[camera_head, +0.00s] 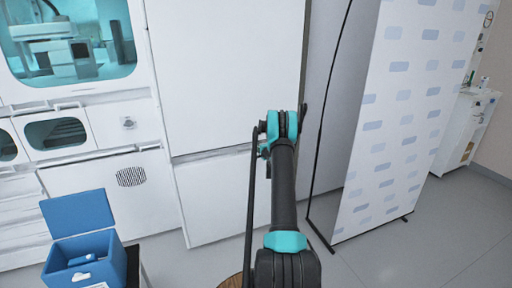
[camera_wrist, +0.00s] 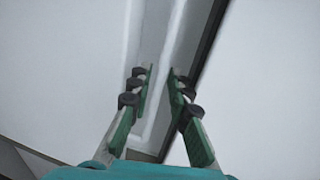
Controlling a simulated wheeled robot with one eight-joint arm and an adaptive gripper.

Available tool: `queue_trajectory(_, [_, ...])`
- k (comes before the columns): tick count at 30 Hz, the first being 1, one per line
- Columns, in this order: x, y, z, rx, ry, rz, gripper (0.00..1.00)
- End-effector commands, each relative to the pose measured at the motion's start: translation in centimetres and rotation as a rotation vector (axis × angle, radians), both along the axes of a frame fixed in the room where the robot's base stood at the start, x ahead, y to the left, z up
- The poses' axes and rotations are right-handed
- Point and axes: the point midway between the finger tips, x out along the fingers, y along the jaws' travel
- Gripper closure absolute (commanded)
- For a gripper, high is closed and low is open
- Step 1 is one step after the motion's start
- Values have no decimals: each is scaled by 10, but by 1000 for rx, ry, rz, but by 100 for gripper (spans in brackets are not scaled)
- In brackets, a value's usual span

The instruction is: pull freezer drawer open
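The tall white freezer front (camera_head: 225,70) stands in the middle of the head view. A horizontal seam divides its upper panel from a lower panel, which looks like the drawer front (camera_head: 212,205). The drawer front looks flush and closed. My arm crosses in front of its right side, and my gripper is hidden in the head view. In the wrist view my gripper (camera_wrist: 160,70) has its two green fingers apart. A pale ridge or edge (camera_wrist: 165,50) and a dark gap run behind and between the fingertips. I cannot tell whether either finger touches it.
A blue open box (camera_head: 85,262) sits at the lower left beside white cabinets (camera_head: 90,180). A patterned white partition panel (camera_head: 390,130) stands to the right. Grey floor (camera_head: 400,250) is free at the lower right. A white bench unit (camera_head: 465,130) stands farther back.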

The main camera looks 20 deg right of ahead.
Motion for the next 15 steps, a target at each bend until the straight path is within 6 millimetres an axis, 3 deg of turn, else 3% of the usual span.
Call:
queue_trajectory(6, [15,1,-3,-1,0,0,81])
queue_trajectory(15, [16,1,-3,0,0,0,83])
